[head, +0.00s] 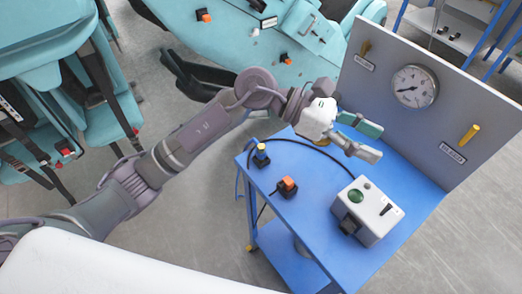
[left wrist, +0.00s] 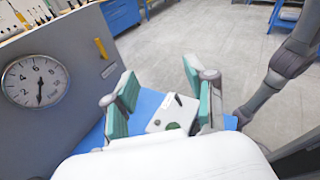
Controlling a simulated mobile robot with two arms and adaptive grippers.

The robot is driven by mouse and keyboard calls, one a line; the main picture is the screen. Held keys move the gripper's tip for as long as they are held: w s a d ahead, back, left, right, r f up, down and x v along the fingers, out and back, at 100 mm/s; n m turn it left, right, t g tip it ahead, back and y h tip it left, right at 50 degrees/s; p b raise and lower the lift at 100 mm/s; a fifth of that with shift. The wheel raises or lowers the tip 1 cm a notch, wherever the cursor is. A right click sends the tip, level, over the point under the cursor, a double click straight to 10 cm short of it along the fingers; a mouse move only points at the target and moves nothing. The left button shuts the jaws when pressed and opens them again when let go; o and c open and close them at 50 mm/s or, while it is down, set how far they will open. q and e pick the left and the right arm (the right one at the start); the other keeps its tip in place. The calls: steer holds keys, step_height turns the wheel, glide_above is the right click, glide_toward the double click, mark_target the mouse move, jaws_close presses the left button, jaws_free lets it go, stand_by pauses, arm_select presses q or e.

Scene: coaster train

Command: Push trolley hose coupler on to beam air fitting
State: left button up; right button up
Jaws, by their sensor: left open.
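My left gripper (head: 364,141) is open and empty in the head view, above the back of the blue trolley (head: 330,258) and in front of its gauge panel. Its spread fingers also show in the left wrist view (left wrist: 159,78). A black hose (head: 318,147) arcs across the trolley top below the gripper. A small blue and yellow piece (head: 261,150) stands in a black holder at the trolley's left corner; it may be the hose coupler. The gripper is apart from it. I cannot make out the beam air fitting for certain. My right gripper is not in view.
A grey box (head: 368,212) with a green disc stands on the trolley, near an orange-topped black block (head: 287,187). The upright panel (head: 440,105) carries a round gauge (head: 414,86) and yellow handles. Teal train parts (head: 225,40) lie behind; teal seats (head: 40,65) stand left.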

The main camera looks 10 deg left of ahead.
arm_select(q)
steer(key=w+a+f+m+y, duration=0.2)
steer(key=a+f+y, duration=0.1)
steer(key=f+y, duration=0.2)
steer(key=m+t+y, duration=0.1)
steer(key=t+y, duration=0.1)
steer(key=y, duration=0.8)
glide_above(260, 145)
steer(key=d, duration=0.1)
steer(key=f, duration=0.1)
step_height(260, 145, down, 8)
steer(key=shift+w+a+f+p, duration=0.1)
steer(key=shift+w+a+p, duration=0.05)
steer(key=shift+p, duration=0.8)
steer(key=f+p, duration=0.2)
steer(key=f, duration=0.3)
steer(key=shift+s+a+f+p, duration=0.15)
steer(key=shift+s+a+p, duration=0.15)
steer(key=shift+p, duration=0.1)
steer(key=shift+w+f, duration=0.1)
steer(key=shift+f, duration=0.05)
jaws_close()
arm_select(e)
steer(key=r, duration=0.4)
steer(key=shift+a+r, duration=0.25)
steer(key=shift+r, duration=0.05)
